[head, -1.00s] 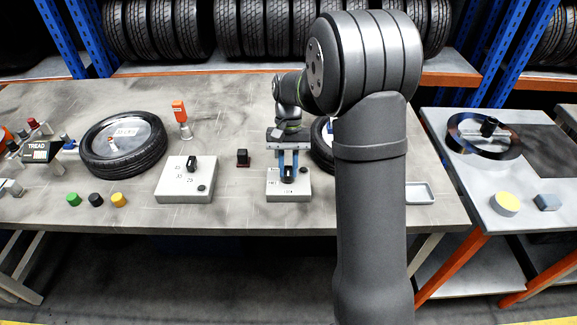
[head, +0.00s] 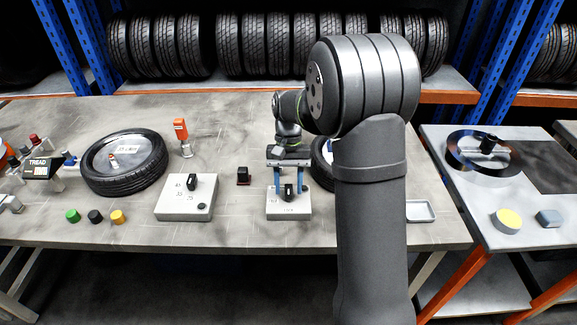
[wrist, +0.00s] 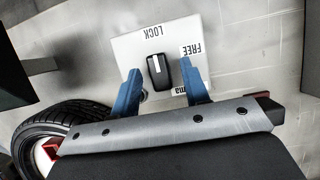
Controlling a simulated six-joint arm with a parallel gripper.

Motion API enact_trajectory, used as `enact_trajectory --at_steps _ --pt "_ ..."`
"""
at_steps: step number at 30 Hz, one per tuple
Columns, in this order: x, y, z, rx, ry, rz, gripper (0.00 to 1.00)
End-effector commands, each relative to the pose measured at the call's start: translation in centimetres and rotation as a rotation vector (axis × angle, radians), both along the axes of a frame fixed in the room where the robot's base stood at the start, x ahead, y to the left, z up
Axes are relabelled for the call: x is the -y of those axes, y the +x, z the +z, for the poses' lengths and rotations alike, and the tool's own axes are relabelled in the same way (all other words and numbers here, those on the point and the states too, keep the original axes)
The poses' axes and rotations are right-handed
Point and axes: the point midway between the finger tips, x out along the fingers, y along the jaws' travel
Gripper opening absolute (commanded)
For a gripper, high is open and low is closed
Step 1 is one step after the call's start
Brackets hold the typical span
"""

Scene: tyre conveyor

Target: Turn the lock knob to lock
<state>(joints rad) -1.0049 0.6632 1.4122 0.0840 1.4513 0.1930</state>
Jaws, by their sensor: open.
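The lock box is a pale block (head: 289,211) on the bench, below my gripper in the head view. In the wrist view its top (wrist: 133,47) carries the words LOCK and FREE, upside down. Its black knob (wrist: 158,72) has a white line that runs roughly toward LOCK. The knob also shows in the head view (head: 289,192). My gripper (wrist: 168,86) is open. Its two blue fingers stand on either side of the knob, with visible gaps. In the head view my gripper (head: 288,188) is low over the box.
A second knob box (head: 186,206) stands to the left, with a small black-topped item (head: 243,176) between the boxes. A tyre (head: 321,165) lies close to the right, partly hidden by my arm. A shallow tray (head: 421,211) lies further right.

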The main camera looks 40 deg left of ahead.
Motion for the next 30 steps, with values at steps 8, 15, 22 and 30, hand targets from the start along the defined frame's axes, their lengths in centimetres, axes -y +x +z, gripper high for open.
enact_trajectory --at_steps 8,15,22,30 --pt "-1.4 1.4 4.7 0.004 0.006 -0.001 0.42" --pt "-3.1 3.0 10.2 0.004 0.005 0.000 0.42" --pt "-4.2 4.2 14.1 0.002 0.003 0.000 0.42" --pt "-4.6 4.6 15.8 0.002 0.002 0.000 0.42"
